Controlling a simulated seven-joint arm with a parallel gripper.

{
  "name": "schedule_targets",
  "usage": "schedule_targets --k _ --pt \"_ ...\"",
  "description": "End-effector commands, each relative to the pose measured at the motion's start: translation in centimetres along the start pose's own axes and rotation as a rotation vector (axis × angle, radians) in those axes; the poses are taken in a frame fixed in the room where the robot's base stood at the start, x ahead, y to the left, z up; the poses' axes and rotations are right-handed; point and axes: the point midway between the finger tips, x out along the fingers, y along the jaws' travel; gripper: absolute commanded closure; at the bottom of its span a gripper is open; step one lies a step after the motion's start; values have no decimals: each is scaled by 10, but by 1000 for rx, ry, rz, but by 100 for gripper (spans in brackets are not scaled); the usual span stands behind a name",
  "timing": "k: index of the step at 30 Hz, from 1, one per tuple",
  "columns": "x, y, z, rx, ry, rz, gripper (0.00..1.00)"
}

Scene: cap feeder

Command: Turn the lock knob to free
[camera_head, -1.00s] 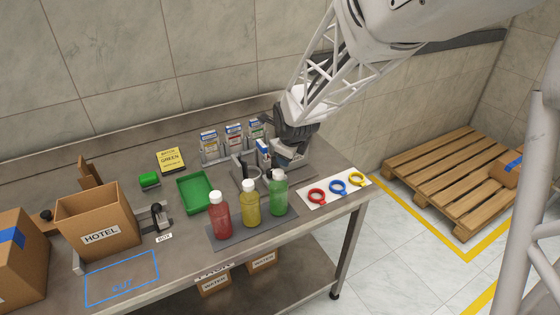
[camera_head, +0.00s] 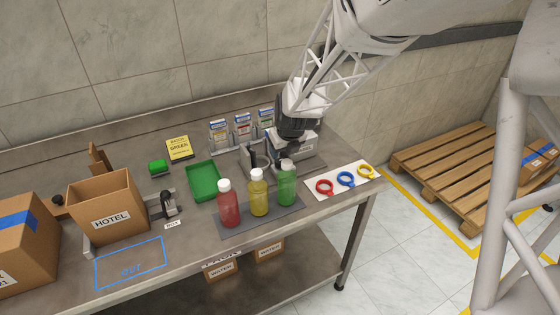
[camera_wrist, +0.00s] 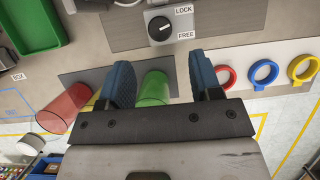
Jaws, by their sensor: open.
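The lock knob (camera_wrist: 160,28) is a dark round dial on a light plate in the wrist view, at the top centre. A LOCK label (camera_wrist: 184,9) sits above right of it and a FREE label (camera_wrist: 186,35) below right. A pale pointer mark shows on the dial, but its exact direction is hard to tell. My gripper (camera_wrist: 160,78) is open and empty, its blue fingers apart and the knob lying beyond the gap between them. In the head view my gripper (camera_head: 297,130) is over the grey feeder station (camera_head: 297,150), and the knob cannot be made out.
Red (camera_head: 229,205), yellow (camera_head: 259,193) and green (camera_head: 287,184) bottles stand in front of the station. Red, blue and yellow rings lie on a white card (camera_head: 322,195) to the right. A green tray (camera_head: 203,180) is to the left, and small boxes (camera_head: 243,127) stand behind.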

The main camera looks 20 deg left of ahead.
Motion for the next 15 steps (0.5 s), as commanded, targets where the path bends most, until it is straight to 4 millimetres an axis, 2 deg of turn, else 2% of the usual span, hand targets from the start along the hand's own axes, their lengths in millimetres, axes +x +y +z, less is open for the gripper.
schedule_targets --k 8,15 --pt "13 0 0 0 1 0 41" --pt "36 0 0 -1 1 0 41"
